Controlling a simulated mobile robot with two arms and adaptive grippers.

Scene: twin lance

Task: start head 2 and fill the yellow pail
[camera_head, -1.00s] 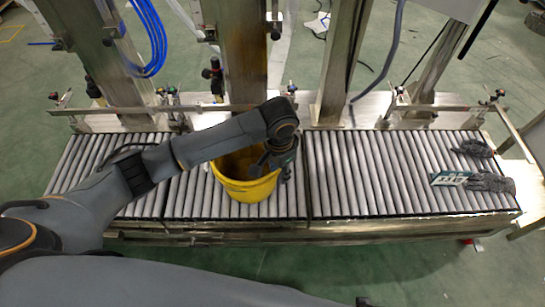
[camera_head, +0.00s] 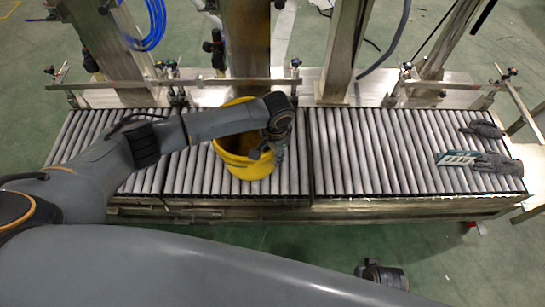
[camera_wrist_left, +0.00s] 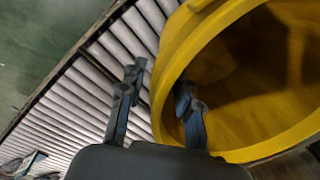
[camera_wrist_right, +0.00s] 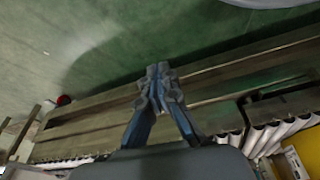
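The yellow pail (camera_head: 232,165) stands upright on the roller conveyor, in front of the middle steel column; its inside looks brownish and shadowed. My left gripper (camera_head: 270,150) is at the pail's right side. In the left wrist view the fingers (camera_wrist_left: 160,92) are apart, one outside the pail's rim (camera_wrist_left: 165,85) and one over its inside; I see no firm grip on the wall. My right gripper (camera_wrist_right: 157,85) has its fingertips together with nothing between them, and faces the floor and the conveyor's frame. Which column is head 2 cannot be told.
The roller conveyor (camera_head: 360,150) has free room right of the pail. Dark gloves (camera_head: 495,165) and a green-and-white card (camera_head: 456,159) lie at its right end. Steel columns (camera_head: 345,50), a guard rail with knobs and blue hoses (camera_head: 155,25) stand behind.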

